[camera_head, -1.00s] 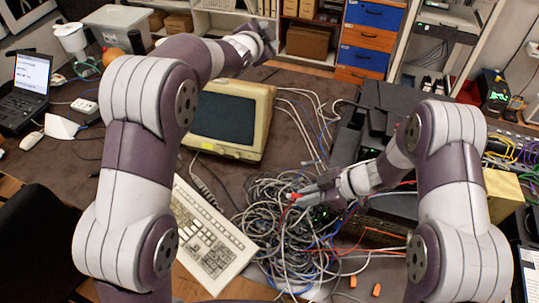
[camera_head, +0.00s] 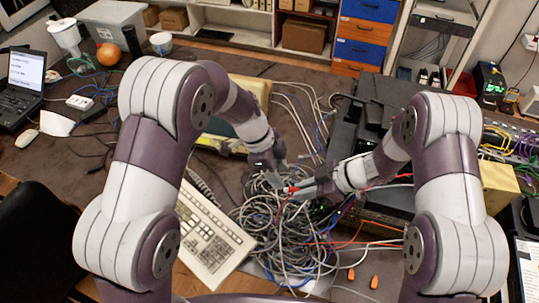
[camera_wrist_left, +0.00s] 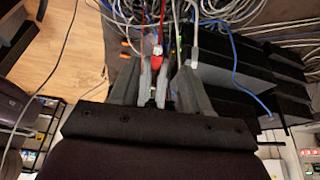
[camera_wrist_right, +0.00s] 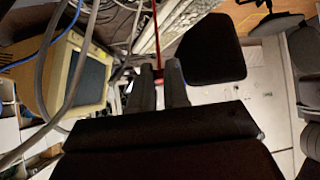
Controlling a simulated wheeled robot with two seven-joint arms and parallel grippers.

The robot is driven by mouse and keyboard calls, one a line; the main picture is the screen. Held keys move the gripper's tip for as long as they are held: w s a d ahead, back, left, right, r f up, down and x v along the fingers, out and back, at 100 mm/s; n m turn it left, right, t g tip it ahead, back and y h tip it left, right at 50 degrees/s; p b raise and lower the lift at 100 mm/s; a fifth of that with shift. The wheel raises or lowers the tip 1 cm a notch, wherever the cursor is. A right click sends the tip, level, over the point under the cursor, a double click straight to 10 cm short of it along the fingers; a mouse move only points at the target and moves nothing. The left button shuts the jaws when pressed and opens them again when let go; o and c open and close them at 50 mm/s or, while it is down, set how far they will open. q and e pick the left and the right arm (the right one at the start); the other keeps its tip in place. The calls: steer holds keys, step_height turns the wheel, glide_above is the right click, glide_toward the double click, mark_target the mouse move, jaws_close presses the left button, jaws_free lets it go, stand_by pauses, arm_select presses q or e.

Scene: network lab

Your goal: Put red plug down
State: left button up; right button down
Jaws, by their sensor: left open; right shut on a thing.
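The small red plug (camera_head: 292,190) is held above the tangle of cables. My right gripper (camera_head: 300,191) is shut on it, and its red cable runs off from it. In the right wrist view the red plug (camera_wrist_right: 157,76) sits between the two fingertips. My left gripper (camera_head: 281,178) is open, close beside the plug. In the left wrist view the red plug (camera_wrist_left: 158,48) and the right gripper's fingers appear between the spread left fingers. I cannot tell whether the left fingers touch anything.
The cable tangle (camera_head: 275,235) lies under both grippers. A beige keyboard (camera_head: 212,236) is to its left and an old monitor (camera_head: 262,92), partly hidden by my left arm, stands behind. Black equipment (camera_head: 382,92) stands at the right. Small orange pieces (camera_head: 374,282) lie at the front.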

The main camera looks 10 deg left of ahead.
arm_select(q)
steer(key=x, duration=0.4)
steer(key=shift+f, duration=0.1)
jaws_close()
arm_select(e)
steer(key=c, duration=1)
jaws_free()
steer(key=shift+c, duration=0.2)
